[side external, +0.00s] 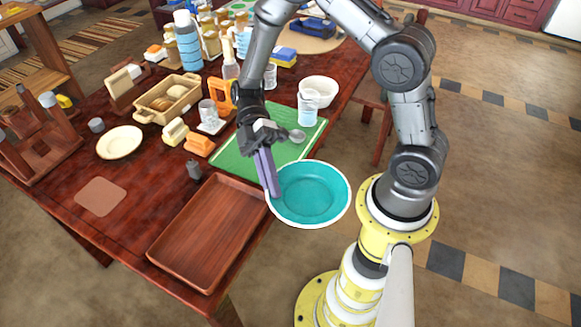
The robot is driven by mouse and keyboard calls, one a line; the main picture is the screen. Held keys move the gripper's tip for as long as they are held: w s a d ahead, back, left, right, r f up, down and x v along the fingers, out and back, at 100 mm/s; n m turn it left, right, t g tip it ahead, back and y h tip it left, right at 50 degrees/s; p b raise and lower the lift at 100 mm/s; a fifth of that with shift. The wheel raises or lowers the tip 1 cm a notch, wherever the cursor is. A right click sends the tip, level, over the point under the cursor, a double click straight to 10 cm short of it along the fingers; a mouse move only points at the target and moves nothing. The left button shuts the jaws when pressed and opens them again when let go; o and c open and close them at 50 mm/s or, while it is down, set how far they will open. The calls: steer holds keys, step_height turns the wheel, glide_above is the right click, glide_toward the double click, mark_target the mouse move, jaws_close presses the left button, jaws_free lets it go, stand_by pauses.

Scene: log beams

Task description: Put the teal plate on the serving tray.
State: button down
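The teal plate (312,193) is a deep round dish with a white rim. It is held in the air by its left edge, beside the table's near right edge. My gripper (271,191) is shut on that edge, and its fingers point down. The serving tray (213,232) is a brown wooden rectangle with a raised rim. It lies on the table at the front, to the left of the plate, and is empty.
A green board (240,164) lies behind the tray, partly behind my gripper. A small dark bottle (194,170) stands by the tray's far left corner. The air above the tray looks clear.

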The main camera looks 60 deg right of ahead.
steer(key=w+a+r+m+t+y, duration=0.3)
steer(key=a+m+t, duration=0.1)
steer(key=m+t, duration=0.2)
step_height(320, 180, up, 11)
steer(key=m+t+h, duration=0.4)
steer(key=m+t, duration=0.9)
steer(key=t, duration=0.3)
glide_above(210, 224)
steer(key=shift+f, duration=16.2)
steer(key=shift+f, duration=0.45)
